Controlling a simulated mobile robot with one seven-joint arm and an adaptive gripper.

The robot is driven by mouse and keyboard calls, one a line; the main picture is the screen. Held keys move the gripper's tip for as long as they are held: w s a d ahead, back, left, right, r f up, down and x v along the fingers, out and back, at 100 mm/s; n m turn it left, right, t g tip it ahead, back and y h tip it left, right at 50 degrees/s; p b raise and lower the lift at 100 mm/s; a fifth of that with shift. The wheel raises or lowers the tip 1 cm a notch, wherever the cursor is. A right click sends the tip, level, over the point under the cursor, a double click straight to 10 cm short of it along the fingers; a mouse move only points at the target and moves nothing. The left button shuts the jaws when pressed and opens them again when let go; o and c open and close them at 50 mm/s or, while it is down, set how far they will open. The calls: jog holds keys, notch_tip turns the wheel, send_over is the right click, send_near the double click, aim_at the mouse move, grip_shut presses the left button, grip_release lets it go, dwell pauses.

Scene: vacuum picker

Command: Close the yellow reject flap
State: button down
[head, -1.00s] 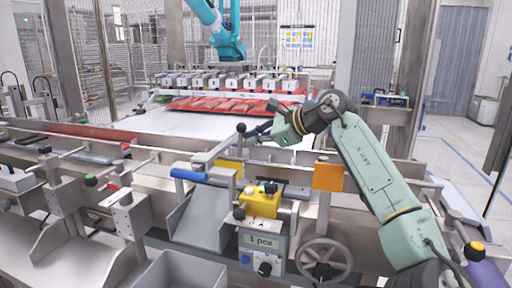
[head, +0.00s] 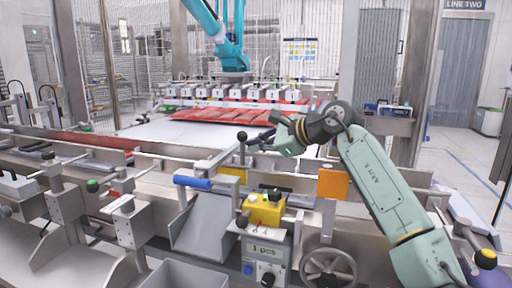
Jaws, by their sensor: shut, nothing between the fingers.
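A flat yellow panel (head: 233,175), which I take for the reject flap, stands at the guide rail above a grey sloping chute (head: 203,230). The rail and a lever partly hide it, so I cannot tell its angle clearly. The lever has a blue grip (head: 192,183) and lies across the chute's top. My gripper (head: 256,143) is shut and empty. It points left, above and behind the rail, close to a black ball knob (head: 242,136) on a post. I cannot tell whether it touches the knob; it appears apart from the yellow panel.
An orange panel (head: 333,184) stands on the rail to the right. A yellow box (head: 264,210) with knobs sits above a counter display (head: 265,250). A handwheel (head: 328,268) is at front right. Behind, a teal picker (head: 228,45) hangs over red packs (head: 235,113) on a white belt (head: 150,132).

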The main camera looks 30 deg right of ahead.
jog(key=v, duration=0.7)
jog(key=shift+s, duration=0.1)
dwell(0.4)
